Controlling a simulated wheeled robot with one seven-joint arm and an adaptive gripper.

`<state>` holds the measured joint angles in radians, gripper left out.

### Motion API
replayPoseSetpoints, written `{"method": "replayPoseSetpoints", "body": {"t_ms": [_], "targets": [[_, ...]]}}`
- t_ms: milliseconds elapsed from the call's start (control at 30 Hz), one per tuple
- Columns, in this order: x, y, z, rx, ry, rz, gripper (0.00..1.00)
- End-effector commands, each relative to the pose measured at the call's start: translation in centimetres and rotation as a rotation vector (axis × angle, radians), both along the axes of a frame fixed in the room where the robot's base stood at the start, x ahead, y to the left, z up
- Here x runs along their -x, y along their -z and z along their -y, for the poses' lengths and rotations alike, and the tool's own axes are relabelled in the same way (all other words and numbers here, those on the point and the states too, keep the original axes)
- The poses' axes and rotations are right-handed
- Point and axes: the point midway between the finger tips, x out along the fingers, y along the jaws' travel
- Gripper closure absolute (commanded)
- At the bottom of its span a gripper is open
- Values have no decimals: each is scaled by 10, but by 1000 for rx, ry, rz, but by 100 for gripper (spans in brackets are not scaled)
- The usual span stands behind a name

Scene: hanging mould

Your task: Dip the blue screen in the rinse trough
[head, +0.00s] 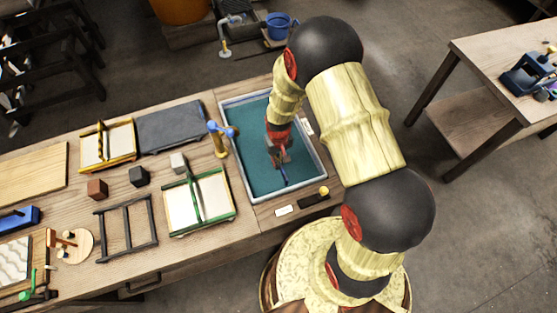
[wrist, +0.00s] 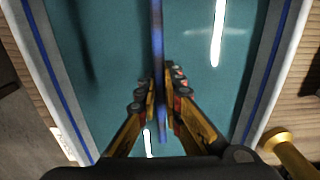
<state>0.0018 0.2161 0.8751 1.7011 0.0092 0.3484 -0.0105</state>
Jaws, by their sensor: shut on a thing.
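The rinse trough (head: 229,160) is a long tray with a pale rim and teal liquid, sunk in or standing on the bench. It also fills most of the wrist view, where its side wall shows (wrist: 40,50). My gripper (head: 279,153) is over the trough. In the wrist view my gripper (wrist: 160,88) is shut on a thin blue bar, the handle of the blue screen (wrist: 157,35). In the head view a short piece of the blue screen (head: 284,175) shows below my gripper. The screen's frame is not visible; I cannot tell how deep it sits.
A green-framed screen (head: 174,217) lies left of the trough, with a yellow-framed screen (head: 89,150) and a dark slab (head: 170,125) beyond. A brass post with blue top (head: 219,148) stands close to the trough's left wall. A dark empty rack (head: 125,228) lies further left.

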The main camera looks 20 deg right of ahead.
Motion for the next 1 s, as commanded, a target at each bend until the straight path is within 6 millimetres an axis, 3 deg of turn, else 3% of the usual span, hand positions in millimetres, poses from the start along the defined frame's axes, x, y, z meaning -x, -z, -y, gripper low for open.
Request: {"method": "replayPoseSetpoints", "body": {"t_ms": [367,800,1000], "targets": [[-3,0,0,0,0,0,100],[-28,1,0,0,0,0,100],[-30,0,0,0,0,1,100]]}}
